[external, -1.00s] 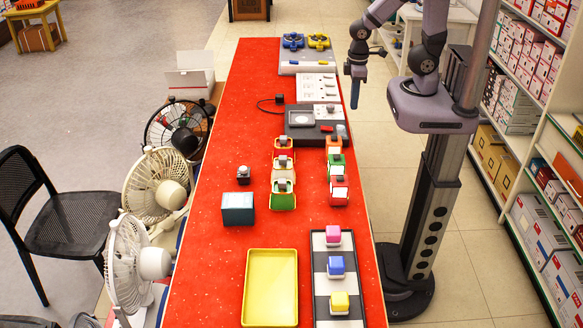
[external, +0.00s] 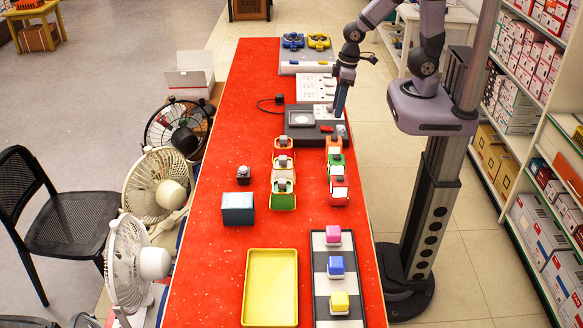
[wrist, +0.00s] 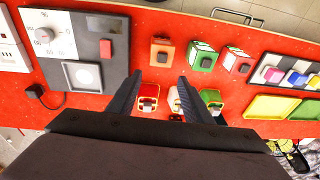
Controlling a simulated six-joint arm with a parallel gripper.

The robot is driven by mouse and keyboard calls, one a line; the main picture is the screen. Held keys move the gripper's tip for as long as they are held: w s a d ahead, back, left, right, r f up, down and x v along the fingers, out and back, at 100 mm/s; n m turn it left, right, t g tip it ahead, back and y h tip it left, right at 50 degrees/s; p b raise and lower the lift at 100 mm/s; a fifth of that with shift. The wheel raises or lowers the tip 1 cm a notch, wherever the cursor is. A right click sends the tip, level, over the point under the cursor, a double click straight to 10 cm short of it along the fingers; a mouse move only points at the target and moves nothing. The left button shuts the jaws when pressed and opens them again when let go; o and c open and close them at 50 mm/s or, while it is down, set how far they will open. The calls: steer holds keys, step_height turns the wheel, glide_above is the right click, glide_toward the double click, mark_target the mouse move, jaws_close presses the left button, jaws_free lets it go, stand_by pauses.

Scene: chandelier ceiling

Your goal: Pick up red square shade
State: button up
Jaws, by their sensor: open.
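A red square shade-like piece (wrist: 148,90) with a pale middle sits on the red table in the wrist view, near my left fingertip; in the external view it appears as the farthest piece of the left column (external: 283,143). A cream piece (wrist: 173,100), partly hidden by my right finger, and a green one (wrist: 211,97) stand beside it. A red box with a white face (wrist: 238,60) ends the other row, after an orange box (wrist: 162,52) and a green box (wrist: 203,56). My gripper (external: 339,113) is open and empty, above the table's right side by the dark panel.
The dark panel (external: 300,134) with a red block lies behind the two columns. A teal box (external: 238,208), a yellow tray (external: 270,288) and a striped board (external: 320,268) with pink, blue and yellow blocks are at the front. Fans stand along the left edge.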

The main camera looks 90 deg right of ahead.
steer(key=w+a+r+m+t+b, duration=0.1)
steer(key=w+a+m+t+b, duration=0.15)
steer(key=w, duration=0.75)
steer(key=w+a+r+m+t+h+b, duration=0.1)
steer(key=w+a+t+b, duration=0.2)
steer(key=w, duration=0.7)
steer(key=w+a+r+m+t+b, duration=0.1)
steer(key=w+a+t, duration=0.3)
steer(key=w, duration=0.6)
steer(key=m+g+h+b, duration=0.7)
steer(key=m+g+h, duration=0.3)
steer(key=h, duration=0.4)
glide_toward(284, 139)
steer(key=shift+s+d+f+m+t, duration=0.15)
steer(key=shift+d+m+t, duration=0.25)
steer(key=shift+d, duration=0.1)
steer(key=shift+s+d+f+m+t, duration=0.15)
steer(key=shift+d+m+t, duration=0.1)
steer(key=shift+d+t, duration=0.15)
steer(key=shift+p+x, duration=1.6)
steer(key=shift+x, duration=1.75)
steer(key=shift+d+f, duration=0.2)
steer(key=shift+d, duration=0.2)
